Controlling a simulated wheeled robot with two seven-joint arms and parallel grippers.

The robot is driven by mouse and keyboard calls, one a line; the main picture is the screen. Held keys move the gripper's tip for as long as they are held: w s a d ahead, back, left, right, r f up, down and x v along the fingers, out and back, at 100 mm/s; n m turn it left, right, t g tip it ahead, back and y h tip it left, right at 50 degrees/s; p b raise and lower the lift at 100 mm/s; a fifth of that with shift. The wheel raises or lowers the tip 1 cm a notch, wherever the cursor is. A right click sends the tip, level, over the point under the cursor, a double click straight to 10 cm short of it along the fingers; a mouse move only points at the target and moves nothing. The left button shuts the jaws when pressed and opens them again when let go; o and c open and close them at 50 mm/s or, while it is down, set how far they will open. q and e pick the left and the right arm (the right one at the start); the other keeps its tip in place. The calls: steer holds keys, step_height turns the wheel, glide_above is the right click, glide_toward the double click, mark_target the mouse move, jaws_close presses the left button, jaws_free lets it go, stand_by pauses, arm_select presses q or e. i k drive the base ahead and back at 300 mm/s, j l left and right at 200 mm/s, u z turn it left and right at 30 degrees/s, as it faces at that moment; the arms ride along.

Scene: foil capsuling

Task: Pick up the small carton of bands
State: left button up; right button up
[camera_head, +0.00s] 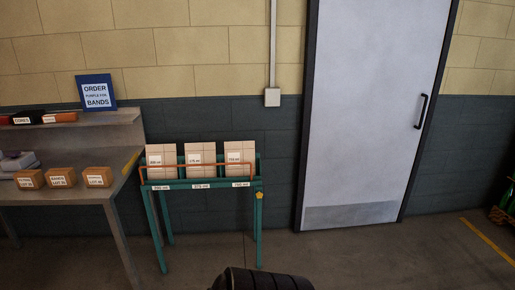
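Three small brown cartons stand in a row on the grey bench at the left: a left one (30,179), a middle one (61,177) and a right one (97,177). Each has a white label on its front. The middle label seems to read "BANDS" with a lot number; the others are too small to read surely. Neither of my grippers is in view.
The grey bench (118,187) has a raised shelf with dark and orange boxes. A blue order sign (96,92) stands there. A green rack (258,207) with three tall labelled cartons stands right of the bench. Open floor lies before the grey door (375,100).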

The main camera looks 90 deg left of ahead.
mark_target(64, 177)
steer(key=u, duration=4.2)
steer(key=i+j+z, duration=0.1)
steer(key=i+j, duration=0.15)
steer(key=i, duration=0.2)
